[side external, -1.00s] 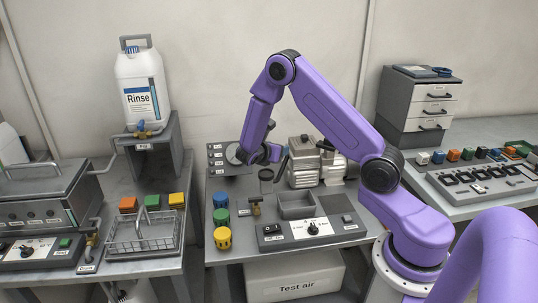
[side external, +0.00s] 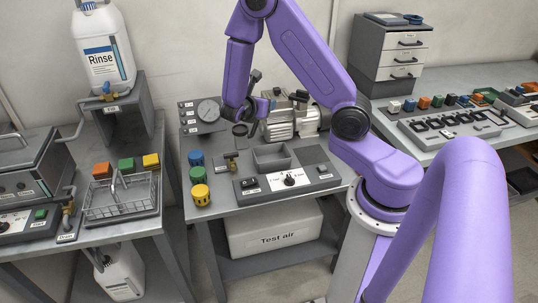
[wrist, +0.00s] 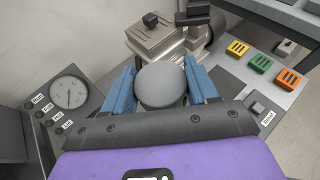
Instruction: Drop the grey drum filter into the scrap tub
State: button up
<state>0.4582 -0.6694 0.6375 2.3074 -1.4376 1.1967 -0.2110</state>
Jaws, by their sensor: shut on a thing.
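The grey drum filter (wrist: 162,84) shows its round, flat top in the wrist view. My gripper (wrist: 162,73) has its blue fingers shut on both sides of it. In the side external view my gripper (side external: 248,114) is low over the back of the middle bench, between the gauge and the compressor; the filter is hard to make out there. A small open grey bin (side external: 271,168) on the same bench may be the scrap tub. It bears no readable label.
The metal compressor (side external: 279,125) stands close to the right of my gripper, the gauge (side external: 208,110) to its left. Blue, green and yellow (side external: 201,194) drums line the left edge. A control panel (side external: 289,181) lies in front.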

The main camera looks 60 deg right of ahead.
dwell(0.5)
jog(key=shift+d+f+m+g, duration=0.3)
jog(key=shift+f+m+g, duration=0.1)
jog(key=shift+g, duration=0.1)
jog(key=shift+s+d+f+m+g+y, duration=0.55)
jog(key=shift+f+m+g, duration=0.9)
jog(key=shift+f, duration=1.3)
jog(key=shift+s+d+f+m+g+y, duration=0.2)
jog(key=shift+d+f+m+g, duration=0.55)
jog(key=shift+f+m+g, duration=1.35)
jog(key=shift+s+d+f+m+g+y, duration=0.45)
jog(key=shift+f+g, duration=0.6)
jog(key=shift+f, duration=2.35)
jog(key=shift+w+d, duration=0.15)
jog(key=shift+d, duration=0.05)
jog(key=o, duration=1.1)
